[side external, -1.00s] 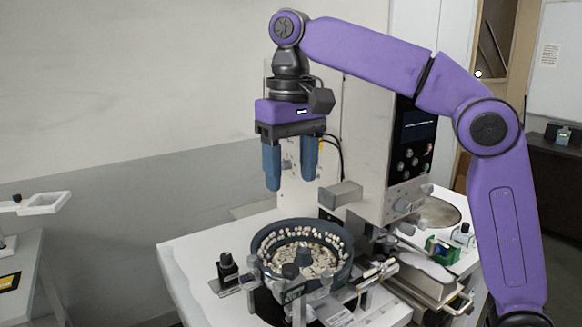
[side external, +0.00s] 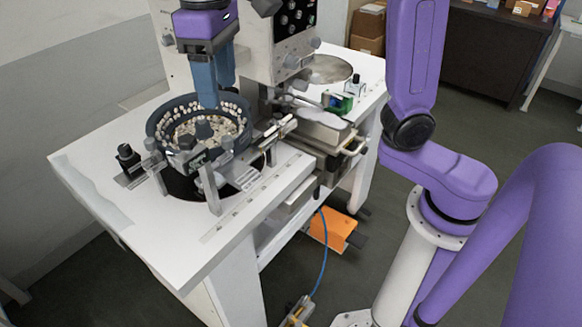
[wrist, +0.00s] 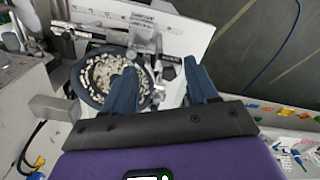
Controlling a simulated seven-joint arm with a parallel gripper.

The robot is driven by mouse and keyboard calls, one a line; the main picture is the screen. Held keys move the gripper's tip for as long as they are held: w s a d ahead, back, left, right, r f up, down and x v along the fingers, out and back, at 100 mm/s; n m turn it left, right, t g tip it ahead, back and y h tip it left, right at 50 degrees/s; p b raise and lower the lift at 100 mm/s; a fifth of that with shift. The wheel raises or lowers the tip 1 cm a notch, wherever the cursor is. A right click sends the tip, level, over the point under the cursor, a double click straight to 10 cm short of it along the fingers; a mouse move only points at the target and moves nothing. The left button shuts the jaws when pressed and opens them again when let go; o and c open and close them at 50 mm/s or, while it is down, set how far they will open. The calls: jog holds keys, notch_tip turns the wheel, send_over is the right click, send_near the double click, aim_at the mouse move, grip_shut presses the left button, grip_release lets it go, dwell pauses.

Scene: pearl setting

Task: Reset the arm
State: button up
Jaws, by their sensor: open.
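My gripper (side external: 217,92) hangs fingers-down over the round dark bowl (side external: 158,147) on the white workbench. Its two blue fingers are apart with nothing between them. In the wrist view the gripper (wrist: 161,70) shows its spread fingers; one overlaps the right part of the bowl (wrist: 75,84) and the other is to the right of it. I cannot tell how far the fingertips are above the bowl. The bowl holds many small pale pieces and a dark centre post. The top of my gripper is cut off in the side view.
The white workbench (side external: 110,190) has free room at its front left. A black knob (side external: 127,156) stands left of the bowl. A tall machine with a control panel (side external: 293,22) rises behind. A green item (side external: 338,102) and a round metal plate (side external: 328,68) lie to the right.

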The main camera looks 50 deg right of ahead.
jog(key=s+d+f+n, duration=0.4)
jog(key=s+d+f, duration=0.3)
jog(key=s, duration=0.3)
jog(key=s+d+f+n, duration=0.3)
jog(key=s+d+f, duration=0.5)
jog(key=s, duration=0.2)
jog(key=shift+d+f+n, duration=0.25)
jog(key=shift+d+n, duration=0.05)
jog(key=shift+n, duration=0.1)
